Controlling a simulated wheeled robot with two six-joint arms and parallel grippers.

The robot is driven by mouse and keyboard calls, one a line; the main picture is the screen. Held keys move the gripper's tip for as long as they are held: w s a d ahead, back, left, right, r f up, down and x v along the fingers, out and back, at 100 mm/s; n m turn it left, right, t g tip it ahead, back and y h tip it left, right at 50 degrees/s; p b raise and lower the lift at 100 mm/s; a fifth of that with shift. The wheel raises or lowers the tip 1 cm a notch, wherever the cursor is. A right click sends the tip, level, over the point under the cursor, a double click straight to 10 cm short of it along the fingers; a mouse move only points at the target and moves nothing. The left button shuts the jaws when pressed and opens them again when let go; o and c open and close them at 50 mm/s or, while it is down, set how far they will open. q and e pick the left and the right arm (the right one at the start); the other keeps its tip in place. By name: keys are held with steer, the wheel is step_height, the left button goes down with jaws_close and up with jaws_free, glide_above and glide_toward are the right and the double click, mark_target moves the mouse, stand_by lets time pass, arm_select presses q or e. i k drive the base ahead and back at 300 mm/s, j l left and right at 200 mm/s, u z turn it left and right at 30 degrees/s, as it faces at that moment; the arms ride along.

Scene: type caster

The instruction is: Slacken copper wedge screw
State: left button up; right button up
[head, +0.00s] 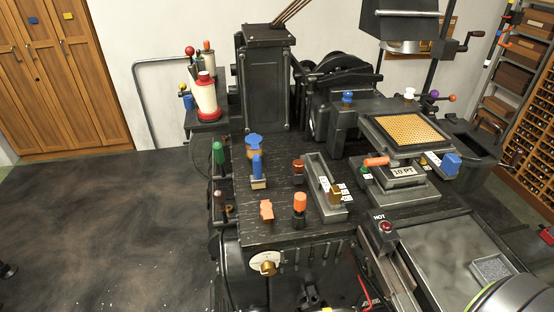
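The type caster (285,225) stands in the middle of the head view, with a dark worktop carrying several coloured controls. A reddish-brown, copper-like knob (298,165) stands on the worktop, just left of a grey channel (318,180). It may be the copper wedge screw, but I cannot tell for sure at this size. A brass-coloured block (336,195) sits at the near end of the channel, beside small white labels. A brass knob (268,268) is on a white dial on the front face. Neither of my grippers can be made out.
Blue handles (257,165) and orange handles (300,202) stick up near the copper-like knob. A plate marked 10 PT (403,171) and a red button marked HOT (386,227) are at right. The floor (100,225) at left is mostly clear.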

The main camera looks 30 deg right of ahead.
mark_target(298, 166)
steer(key=j+z, duration=0.15)
steer(key=z, duration=0.25)
steer(key=j+z, duration=0.15)
steer(key=z, duration=0.3)
steer(key=k+j+z, duration=0.1)
steer(key=z, duration=0.3)
steer(key=k+j+z, duration=0.1)
steer(key=z, duration=0.35)
